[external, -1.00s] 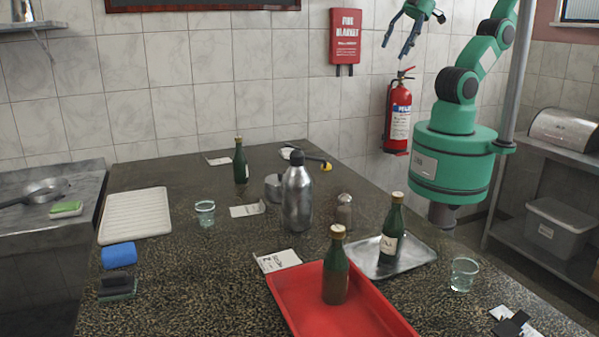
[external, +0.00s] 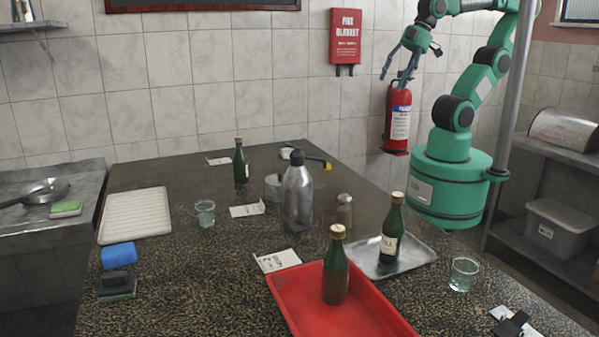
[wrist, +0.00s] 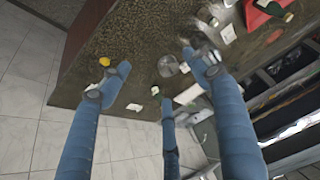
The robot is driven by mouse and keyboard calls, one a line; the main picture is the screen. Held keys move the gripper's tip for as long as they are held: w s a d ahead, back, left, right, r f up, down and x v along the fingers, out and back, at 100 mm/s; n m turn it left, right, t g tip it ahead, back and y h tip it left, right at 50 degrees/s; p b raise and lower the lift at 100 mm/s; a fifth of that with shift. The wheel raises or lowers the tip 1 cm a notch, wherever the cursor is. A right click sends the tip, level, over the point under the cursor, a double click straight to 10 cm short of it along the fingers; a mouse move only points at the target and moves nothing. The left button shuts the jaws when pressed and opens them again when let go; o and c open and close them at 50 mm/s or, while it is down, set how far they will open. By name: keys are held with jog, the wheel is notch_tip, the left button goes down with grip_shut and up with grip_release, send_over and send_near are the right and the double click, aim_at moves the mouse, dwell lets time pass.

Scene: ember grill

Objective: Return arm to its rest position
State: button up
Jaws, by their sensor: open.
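My gripper (external: 394,78) hangs in the air beyond the table's far right side, left of the green arm and in front of the fire extinguisher (external: 398,118) in the picture. It is open, with its blue fingers spread and nothing between them. In the wrist view my gripper (wrist: 158,62) also shows spread, empty fingers over the dark table edge and pale floor. My green arm (external: 465,105) is bent above its round green base.
The dark speckled table (external: 190,275) holds a red tray (external: 375,318) with a green bottle, a metal tray (external: 415,255) with another bottle, a steel flask (external: 298,200) and glasses. A grey pole (external: 513,90) stands beside the arm. The air above the table is clear.

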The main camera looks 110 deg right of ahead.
jog(key=shift+f+b, duration=0.75)
jog(key=shift+f, duration=0.4)
